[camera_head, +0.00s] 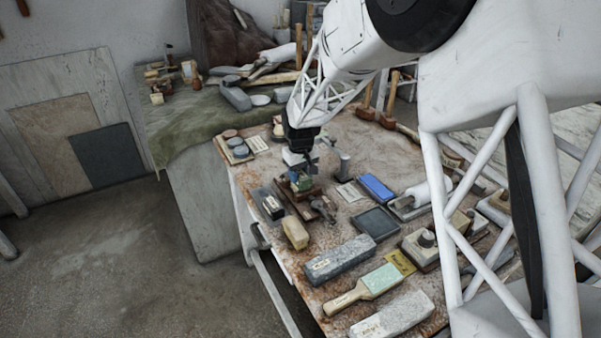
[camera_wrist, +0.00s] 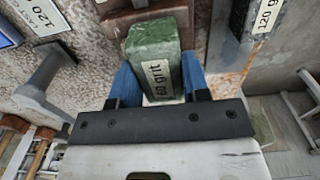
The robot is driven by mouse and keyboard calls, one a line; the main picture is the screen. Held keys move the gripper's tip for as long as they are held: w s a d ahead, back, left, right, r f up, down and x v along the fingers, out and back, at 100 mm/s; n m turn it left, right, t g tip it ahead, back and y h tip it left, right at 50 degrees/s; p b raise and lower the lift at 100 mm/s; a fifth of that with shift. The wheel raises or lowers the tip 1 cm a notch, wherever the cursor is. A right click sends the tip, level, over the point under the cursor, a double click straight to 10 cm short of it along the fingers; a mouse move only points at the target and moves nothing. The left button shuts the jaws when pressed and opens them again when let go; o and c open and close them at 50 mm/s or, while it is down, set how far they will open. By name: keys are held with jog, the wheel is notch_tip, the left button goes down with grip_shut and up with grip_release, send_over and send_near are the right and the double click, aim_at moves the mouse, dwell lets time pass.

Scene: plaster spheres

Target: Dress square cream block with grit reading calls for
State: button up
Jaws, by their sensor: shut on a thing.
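My gripper (camera_wrist: 160,75) has its blue fingers on both sides of a green block (camera_wrist: 152,45) and is shut on it. The block's white label looks like "60 grit". In the head view, my gripper (camera_head: 299,166) holds the green block (camera_head: 302,182) low, at a brown wooden piece with a metal part (camera_head: 318,206). I cannot tell whether the block touches that piece. A dark block (camera_wrist: 262,22) labelled 120 lies to the right in the wrist view, and in the head view (camera_head: 267,204) to the left. A yellowish cream block (camera_head: 295,233) lies nearer the table's front edge.
A large grey block (camera_head: 340,260), a green-faced paddle (camera_head: 378,281) and a pale block (camera_head: 394,316) lie nearer. A blue block (camera_head: 377,187), dark tray (camera_head: 376,223) and yellow card (camera_head: 400,262) lie right. A short metal post (camera_head: 342,165) stands close to my gripper.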

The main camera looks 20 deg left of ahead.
jog(key=shift+f, duration=0.1)
jog(key=shift+s+d, duration=0.1)
jog(key=shift+s+d, duration=0.25)
jog(key=shift+d, duration=0.05)
jog(key=shift+s+d, duration=0.1)
dwell(0.5)
jog(key=shift+s+d, duration=0.3)
dwell(0.3)
jog(key=shift+w+a, duration=0.1)
jog(key=shift+a, duration=0.05)
jog(key=shift+w+a, duration=0.65)
jog(key=shift+w+a+f, duration=0.1)
dwell(0.3)
